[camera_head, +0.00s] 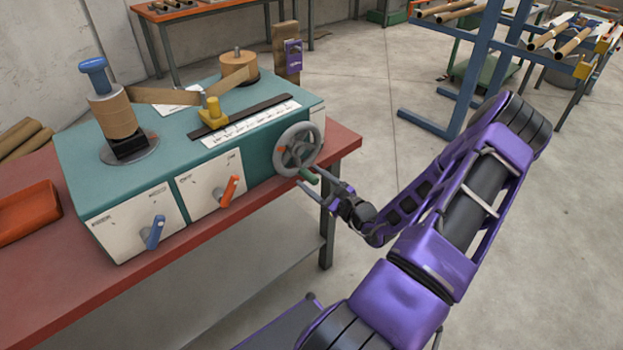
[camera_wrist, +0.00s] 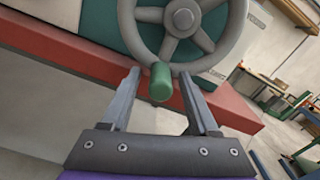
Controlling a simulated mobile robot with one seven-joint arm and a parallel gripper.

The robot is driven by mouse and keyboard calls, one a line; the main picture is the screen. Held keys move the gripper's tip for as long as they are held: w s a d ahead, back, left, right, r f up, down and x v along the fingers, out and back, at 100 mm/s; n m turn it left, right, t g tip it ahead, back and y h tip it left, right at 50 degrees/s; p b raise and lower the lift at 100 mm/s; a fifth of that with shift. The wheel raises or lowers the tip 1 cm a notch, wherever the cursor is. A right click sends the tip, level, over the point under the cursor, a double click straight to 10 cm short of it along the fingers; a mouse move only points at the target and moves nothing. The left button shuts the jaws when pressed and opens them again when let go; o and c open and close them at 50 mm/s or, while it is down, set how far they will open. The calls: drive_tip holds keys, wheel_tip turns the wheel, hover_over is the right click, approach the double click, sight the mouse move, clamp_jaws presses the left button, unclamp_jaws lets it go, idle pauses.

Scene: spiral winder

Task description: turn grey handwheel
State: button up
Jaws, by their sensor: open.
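The grey handwheel (camera_head: 299,148) is on the right end of the teal winder (camera_head: 262,150). It also shows at the top of the wrist view (camera_wrist: 183,20), with spokes and a hub. Its green handle (camera_head: 309,176) sticks out from the lower rim towards me. My gripper (camera_head: 322,184) is open at the handle. In the wrist view my fingers (camera_wrist: 160,85) stand to the left and right of the green handle (camera_wrist: 161,82), with a gap on both sides. No contact shows.
The winder stands on a red-topped bench (camera_head: 343,143) whose edge runs close behind my fingers. A blue lever (camera_head: 155,233) and an orange lever (camera_head: 229,191) are on its front. A blue rack (camera_head: 462,95) stands at the back right. The floor between is clear.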

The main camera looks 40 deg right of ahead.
drive_tip(key=shift+w, duration=0.2)
drive_tip(key=shift+c, duration=0.2)
clamp_jaws()
idle(1.2)
